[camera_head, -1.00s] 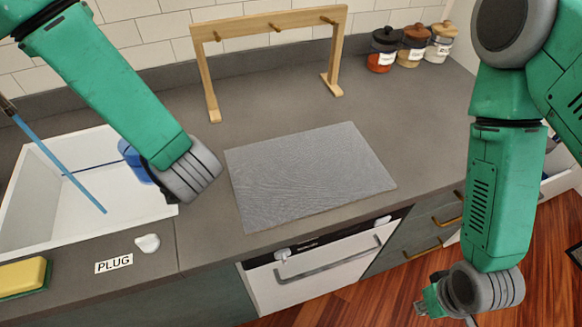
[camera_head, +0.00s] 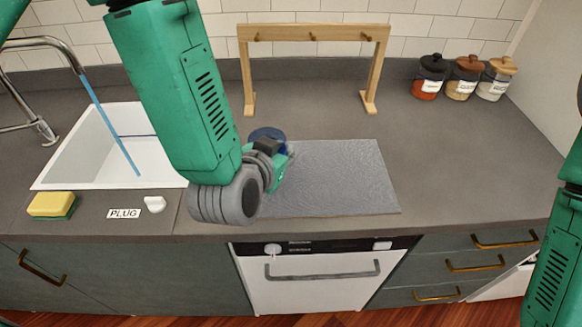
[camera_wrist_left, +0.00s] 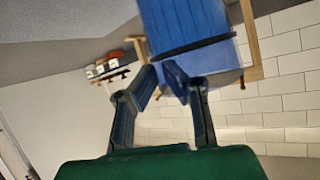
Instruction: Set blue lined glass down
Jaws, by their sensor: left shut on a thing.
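The blue lined glass (camera_head: 265,134) shows in the head view as a dark blue rim behind my left gripper, near the back left corner of the grey mat (camera_head: 345,180). Most of it is hidden there. In the left wrist view the blue glass (camera_wrist_left: 190,28) has a dark line around it. My left gripper (camera_head: 280,158) is shut on the glass; its fingers (camera_wrist_left: 168,78) also show in the wrist view. I cannot tell whether the glass touches the mat. My right gripper is out of view; only my right arm shows at the right edge.
A wooden rack (camera_head: 312,32) stands behind the mat. Several lidded jars (camera_head: 465,78) stand at the back right. The sink (camera_head: 75,165) with a running tap is at the left, with a sponge (camera_head: 52,204) in front. The mat's visible surface is clear.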

